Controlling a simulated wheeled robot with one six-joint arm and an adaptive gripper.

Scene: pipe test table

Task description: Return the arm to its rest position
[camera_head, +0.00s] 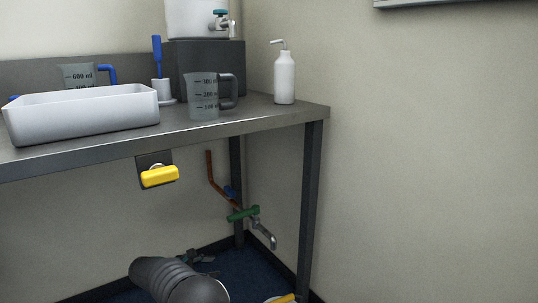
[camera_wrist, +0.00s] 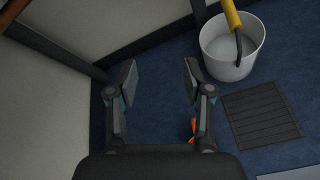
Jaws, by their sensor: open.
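In the wrist view my gripper (camera_wrist: 158,82) is open, with its two dark fingers spread well apart and nothing between them. It points down over the blue floor, close to the pale wall at left. In the head view my grey ribbed arm (camera_head: 165,275) shows at the bottom, below the table and left of the tap. The rest of the arm is out of view or hidden.
A metal table (camera_head: 255,118) carries a white basin (camera_head: 85,115), jugs and a bottle (camera_head: 284,78). Below it are a yellow handle (camera_head: 160,177) and a tap with green lever (camera_head: 243,214). A white bucket (camera_wrist: 232,58) and floor grate (camera_wrist: 262,117) lie right of the gripper.

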